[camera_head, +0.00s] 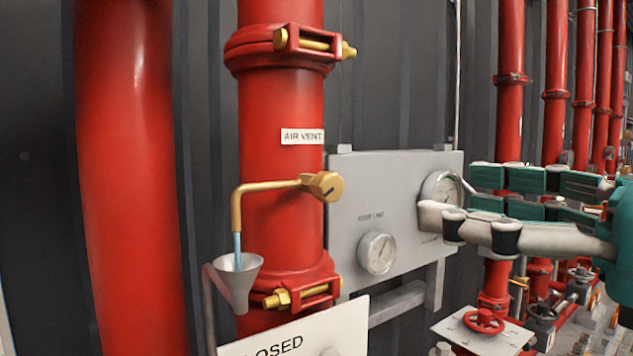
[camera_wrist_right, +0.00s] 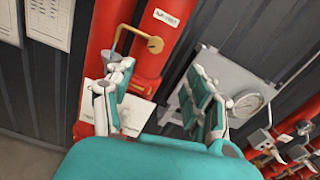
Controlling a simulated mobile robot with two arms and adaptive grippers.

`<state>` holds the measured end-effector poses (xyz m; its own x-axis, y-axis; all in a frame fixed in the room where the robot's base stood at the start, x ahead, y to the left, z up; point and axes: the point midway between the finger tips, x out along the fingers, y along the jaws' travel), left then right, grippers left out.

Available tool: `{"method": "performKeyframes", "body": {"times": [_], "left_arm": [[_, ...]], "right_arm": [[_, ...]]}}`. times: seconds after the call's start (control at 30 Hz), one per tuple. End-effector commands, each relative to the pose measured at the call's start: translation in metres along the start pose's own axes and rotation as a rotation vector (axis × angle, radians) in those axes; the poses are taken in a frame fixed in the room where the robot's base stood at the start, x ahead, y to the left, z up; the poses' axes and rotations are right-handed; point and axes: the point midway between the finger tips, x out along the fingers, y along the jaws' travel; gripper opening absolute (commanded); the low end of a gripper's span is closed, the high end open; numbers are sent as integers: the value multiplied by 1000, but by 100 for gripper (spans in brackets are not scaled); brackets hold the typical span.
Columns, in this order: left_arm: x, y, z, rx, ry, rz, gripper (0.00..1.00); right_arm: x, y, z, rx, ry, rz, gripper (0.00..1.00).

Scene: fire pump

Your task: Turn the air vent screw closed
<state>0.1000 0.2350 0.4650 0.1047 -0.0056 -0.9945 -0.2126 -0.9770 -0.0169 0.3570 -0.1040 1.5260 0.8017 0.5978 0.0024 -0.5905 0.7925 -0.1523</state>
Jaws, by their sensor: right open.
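The air vent screw (camera_head: 325,187) is a brass knob with a dark slot, on the red pipe below a white "AIR VENT" label (camera_head: 302,136). A bent brass tube (camera_head: 237,208) runs left from it and down. A pale blue stream (camera_head: 238,246) runs from the tube into a grey funnel (camera_head: 240,268). My right gripper (camera_head: 447,196) is open and empty, to the right of the screw and apart from it, in front of the gauge panel. In the right wrist view the screw (camera_wrist_right: 155,44) shows beyond the spread fingers (camera_wrist_right: 160,82). My left gripper is not in view.
A grey panel (camera_head: 345,250) with two round gauges stands just right of the pipe, behind my right fingers. A white sign (camera_head: 300,335) ending in "OSED" sits below the funnel. More red pipes and a red handwheel (camera_head: 483,321) are at right.

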Motion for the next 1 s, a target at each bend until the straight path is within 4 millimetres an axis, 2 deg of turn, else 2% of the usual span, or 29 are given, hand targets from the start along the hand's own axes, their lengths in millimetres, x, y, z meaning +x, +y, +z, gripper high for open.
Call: {"method": "performKeyframes", "body": {"times": [0.03, 0.1, 0.27, 0.5, 0.8, 1.0], "left_arm": [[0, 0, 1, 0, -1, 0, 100], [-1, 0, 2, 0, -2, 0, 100], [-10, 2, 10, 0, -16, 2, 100], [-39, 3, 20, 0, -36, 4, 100], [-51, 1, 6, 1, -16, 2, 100], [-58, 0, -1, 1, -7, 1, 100]], "right_arm": [[-8, 6, -3, -58, 3, -7, 55], [-11, 8, -6, -100, 10, -13, 55], [3, 9, -5, -112, 16, -9, 55], [52, 9, -3, -108, 17, -6, 55], [118, 8, -5, -105, 14, -8, 55], [148, 8, -6, -105, 11, -9, 55]]}}
